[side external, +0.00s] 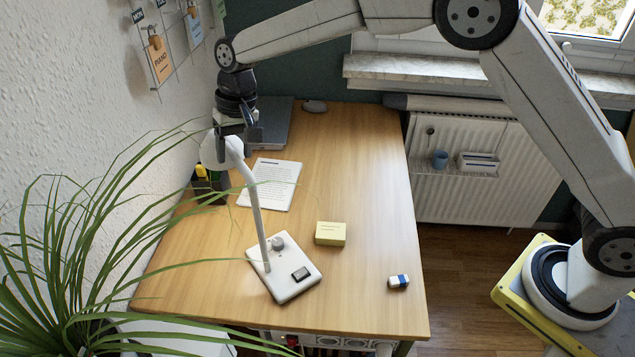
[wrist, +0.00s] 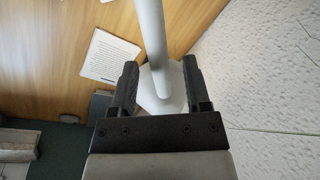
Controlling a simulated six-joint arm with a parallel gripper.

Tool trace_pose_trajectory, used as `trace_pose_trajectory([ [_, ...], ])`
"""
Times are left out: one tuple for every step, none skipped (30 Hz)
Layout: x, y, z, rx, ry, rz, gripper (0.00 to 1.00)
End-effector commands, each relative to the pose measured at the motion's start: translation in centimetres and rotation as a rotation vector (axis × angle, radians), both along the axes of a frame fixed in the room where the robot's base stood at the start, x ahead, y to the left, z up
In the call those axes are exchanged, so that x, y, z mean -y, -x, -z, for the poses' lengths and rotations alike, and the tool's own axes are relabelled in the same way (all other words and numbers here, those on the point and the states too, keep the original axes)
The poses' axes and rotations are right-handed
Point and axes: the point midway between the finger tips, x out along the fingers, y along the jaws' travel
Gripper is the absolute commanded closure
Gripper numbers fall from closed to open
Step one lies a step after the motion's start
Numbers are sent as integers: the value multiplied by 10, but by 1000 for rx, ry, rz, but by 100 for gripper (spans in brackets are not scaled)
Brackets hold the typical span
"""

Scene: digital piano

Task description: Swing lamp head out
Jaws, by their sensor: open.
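The desk lamp has a white base (side external: 284,267) with a knob and a dark switch, standing on the wooden desk. Its white stem (side external: 252,205) rises and leans left to the white lamp head (side external: 218,150) near the wall. My gripper (side external: 238,135) is at the lamp head, pointing down. In the wrist view the two dark fingers of my gripper (wrist: 157,85) stand apart on either side of the white lamp head (wrist: 160,93), and the stem (wrist: 151,35) runs up between them. I cannot tell whether either finger touches the head.
On the desk (side external: 360,200) are a printed sheet (side external: 270,184), a yellow note block (side external: 330,233), a blue-white eraser (side external: 398,281), a dark laptop-like slab (side external: 272,130) and a pen holder (side external: 208,185). A plant (side external: 60,270) spreads at the left. The desk's right side is mostly clear.

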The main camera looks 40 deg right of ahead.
Motion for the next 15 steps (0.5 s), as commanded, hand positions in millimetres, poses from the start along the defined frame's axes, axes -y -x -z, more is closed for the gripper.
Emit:
trace_pose_trajectory([
  [0,0,0,0,0,0,39],
  [0,0,0,0,0,0,39],
  [0,0,0,0,0,0,39],
  [0,0,0,0,0,0,39],
  [0,0,0,0,0,0,39],
  [0,0,0,0,0,0,45],
  [0,0,0,0,0,0,55],
  [0,0,0,0,0,0,64],
  [0,0,0,0,0,0,77],
  [0,0,0,0,0,0,86],
  [0,0,0,0,0,0,96],
  [0,0,0,0,0,0,100],
  [0,0,0,0,0,0,100],
  [0,0,0,0,0,0,100],
  [0,0,0,0,0,0,100],
])
